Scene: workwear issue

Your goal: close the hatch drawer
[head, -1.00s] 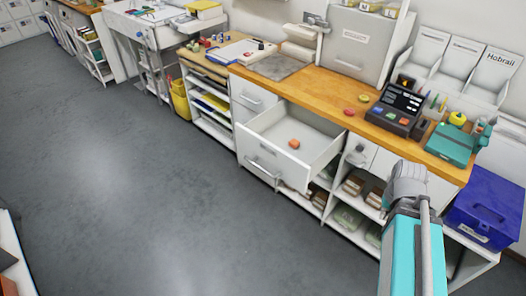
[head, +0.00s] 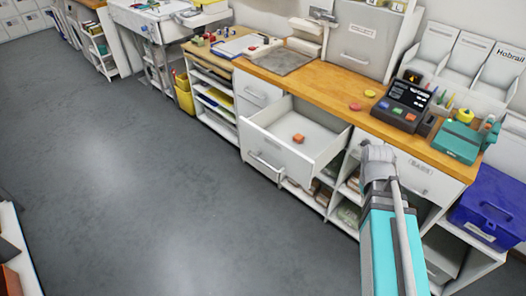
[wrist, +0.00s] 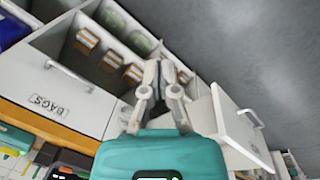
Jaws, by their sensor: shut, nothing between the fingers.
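One white drawer (head: 272,158) under the wooden counter is pulled well out, its handle on the front face. I cannot read a label on it. A small orange-red item lies inside. In the wrist view the drawer front (wrist: 240,128) with its handle shows at the right, tilted by the camera angle. My gripper (head: 366,146) is to the right of the open drawer, apart from it in the head view. In the wrist view its fingers (wrist: 161,68) are shut and empty. The gap between fingers and drawer is hard to judge.
A shut drawer labelled BAGS (head: 420,168) is right of my gripper. Open shelves with packages (wrist: 100,48) lie below. The counter (head: 330,82) holds a card terminal (head: 402,105) and small items. A blue box (head: 492,208) stands at the right. The floor in front is clear.

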